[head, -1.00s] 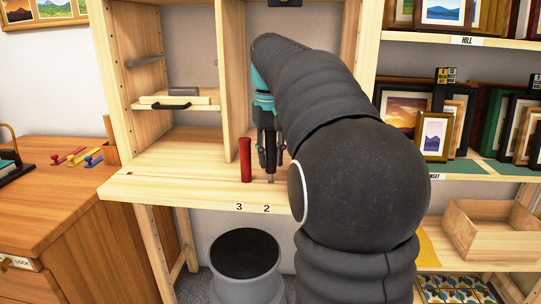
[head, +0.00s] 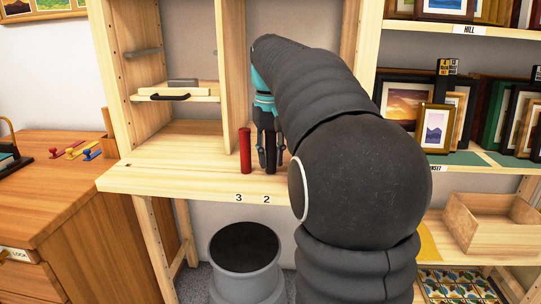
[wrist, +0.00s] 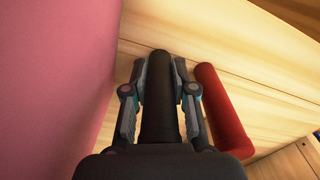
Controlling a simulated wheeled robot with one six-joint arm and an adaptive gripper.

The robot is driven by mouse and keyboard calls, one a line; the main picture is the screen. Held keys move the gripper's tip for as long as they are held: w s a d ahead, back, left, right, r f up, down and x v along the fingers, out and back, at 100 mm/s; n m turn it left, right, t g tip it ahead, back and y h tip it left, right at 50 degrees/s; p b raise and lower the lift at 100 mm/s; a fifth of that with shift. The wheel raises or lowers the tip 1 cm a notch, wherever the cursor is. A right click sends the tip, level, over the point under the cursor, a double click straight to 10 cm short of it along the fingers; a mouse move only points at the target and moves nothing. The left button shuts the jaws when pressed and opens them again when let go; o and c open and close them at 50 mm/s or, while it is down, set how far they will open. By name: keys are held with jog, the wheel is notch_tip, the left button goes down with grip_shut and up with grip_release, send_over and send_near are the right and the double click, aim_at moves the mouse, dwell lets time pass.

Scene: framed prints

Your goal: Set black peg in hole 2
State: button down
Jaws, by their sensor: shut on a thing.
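The black peg (head: 271,155) is upright between the fingers of my gripper (head: 270,158), behind the label 2 (head: 266,199) on the shelf board. Its lower end appears to meet the board, with no pin or gap showing below it. In the wrist view the black peg (wrist: 160,100) runs between both fingers of my gripper (wrist: 161,75), which are shut on it. The hole itself is hidden. A red peg (head: 245,151) stands upright just left, behind the label 3 (head: 239,198); it also shows in the wrist view (wrist: 224,108), close beside one finger.
A wooden upright panel (head: 232,80) stands behind the pegs. A small shelf with a black handle (head: 170,97) is at left. A dark-topped stool (head: 245,248) is below the board.

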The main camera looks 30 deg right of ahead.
jog(key=c, duration=0.9)
grip_release()
jog(key=shift+o, duration=0.2)
jog(key=shift+r, duration=0.1)
jog(key=shift+r, duration=3.7)
jog(key=shift+s+a+f, duration=0.15)
jog(key=shift+a+f, duration=0.05)
jog(key=s+a+f+n+t, duration=0.1)
jog(key=s+a+f+t, duration=0.1)
jog(key=s+a+f, duration=0.5)
jog(key=s+a+f+n+t, duration=0.1)
jog(key=s+a+f+t, duration=0.2)
jog(key=s+a+f, duration=0.4)
jog(key=s+f, duration=0.6)
jog(key=f, duration=0.1)
jog(key=shift+s+n+t, duration=0.3)
jog(key=shift+s, duration=0.05)
